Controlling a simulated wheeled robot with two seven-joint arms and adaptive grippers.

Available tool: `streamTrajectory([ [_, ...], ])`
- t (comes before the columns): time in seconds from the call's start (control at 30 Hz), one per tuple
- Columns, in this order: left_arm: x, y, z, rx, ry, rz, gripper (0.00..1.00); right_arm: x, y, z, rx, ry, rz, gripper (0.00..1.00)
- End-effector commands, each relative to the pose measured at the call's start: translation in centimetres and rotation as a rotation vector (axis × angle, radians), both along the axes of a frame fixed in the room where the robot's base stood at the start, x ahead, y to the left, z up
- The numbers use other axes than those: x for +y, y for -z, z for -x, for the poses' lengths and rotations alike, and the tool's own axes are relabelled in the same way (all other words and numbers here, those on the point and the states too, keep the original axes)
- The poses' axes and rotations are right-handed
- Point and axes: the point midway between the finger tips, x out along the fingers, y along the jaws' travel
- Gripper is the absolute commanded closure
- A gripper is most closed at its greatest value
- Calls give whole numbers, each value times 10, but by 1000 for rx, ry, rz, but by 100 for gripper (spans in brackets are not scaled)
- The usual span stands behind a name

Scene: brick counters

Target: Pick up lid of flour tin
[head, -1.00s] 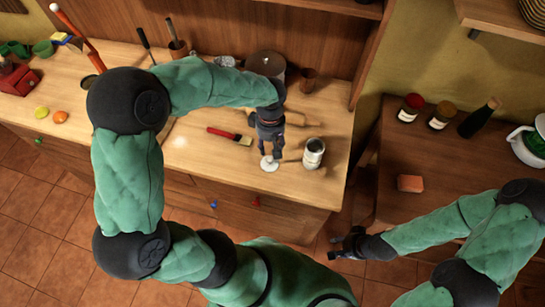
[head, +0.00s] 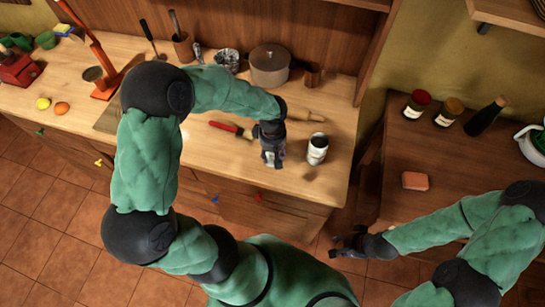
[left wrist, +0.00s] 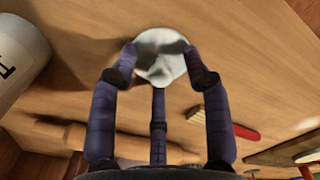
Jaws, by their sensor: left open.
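The flour tin (head: 317,150), a white labelled can, stands upright near the counter's front edge. It shows at the left of the left wrist view (left wrist: 18,60). A pale round disc (left wrist: 160,66), apparently its lid, lies on the counter apart from the tin; my gripper hides it in the head view. My left gripper (head: 272,160) points down just left of the tin. In the left wrist view its open fingers (left wrist: 160,75) spread around the disc, with two tips near its left and right rim. My right gripper (head: 343,245) is empty, fingers apparently apart, away from the tin.
A rolling pin (head: 305,115) lies behind the tin, and a red-handled brush (head: 230,129) lies left of my left gripper. A pot (head: 269,66) and a wooden cup (head: 312,75) stand at the back. The counter left of the brush has free room.

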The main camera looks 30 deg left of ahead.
Motion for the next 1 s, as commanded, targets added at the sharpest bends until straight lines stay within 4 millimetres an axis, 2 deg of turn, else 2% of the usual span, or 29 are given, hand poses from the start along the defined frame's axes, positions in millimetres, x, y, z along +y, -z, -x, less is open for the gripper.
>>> streamTrajectory([
  [0.03, 0, 0, 0, 0, 0, 0, 52, 0, 0, 0, 0, 0, 0, 60],
  [0.07, 0, 0, 0, 0, 0, 0, 58, 0, 0, 0, 0, 0, 0, 60],
  [0.2, 0, -1, 0, 0, 0, 0, 97, 0, 0, 0, 0, 0, 0, 60],
  [0.23, 0, -1, 0, 0, 0, 0, 100, 0, 0, 0, 0, 0, 0, 60],
  [0.67, 0, -3, 0, -1, 0, -1, 100, 0, -1, 0, 0, 0, 0, 60],
  [0.87, 0, -18, -1, -4, -1, -1, 100, 0, -4, 0, 0, 0, 0, 60],
  [1.0, 2, -40, 3, -4, -1, -1, 100, 0, -9, 0, 0, 0, 0, 60],
])
